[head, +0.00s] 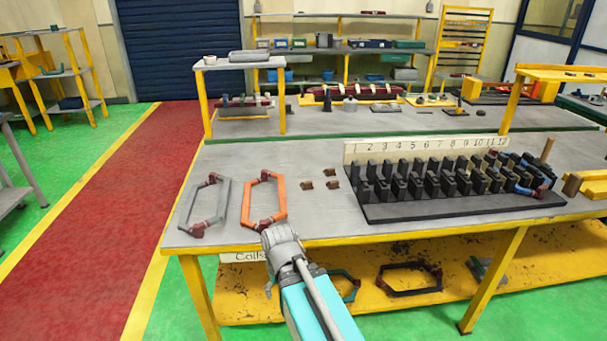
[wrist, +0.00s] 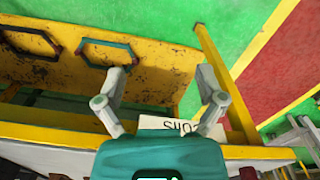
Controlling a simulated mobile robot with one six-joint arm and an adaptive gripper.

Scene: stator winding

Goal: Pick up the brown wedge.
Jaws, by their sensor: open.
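Several small brown wedge-like blocks lie on the grey tabletop between the orange coil and the black slotted block: one brown block (head: 307,185) on the left, another (head: 329,172) behind, and a third (head: 333,184) to the right. I cannot tell which of them is the brown wedge. My arm reaches up to the table's front edge, short of the blocks and to their left. My gripper (wrist: 162,72) is open and empty in the wrist view, its two fingers apart. In the head view the fingers are mostly hidden. No brown block shows clearly in the wrist view.
A grey coil (head: 207,204) and an orange coil (head: 264,202) lie on the left of the table (head: 300,228). The black slotted block (head: 460,205) with numbered board and a mallet (head: 571,185) fill the right. Coils also lie on the yellow lower shelf (head: 462,268).

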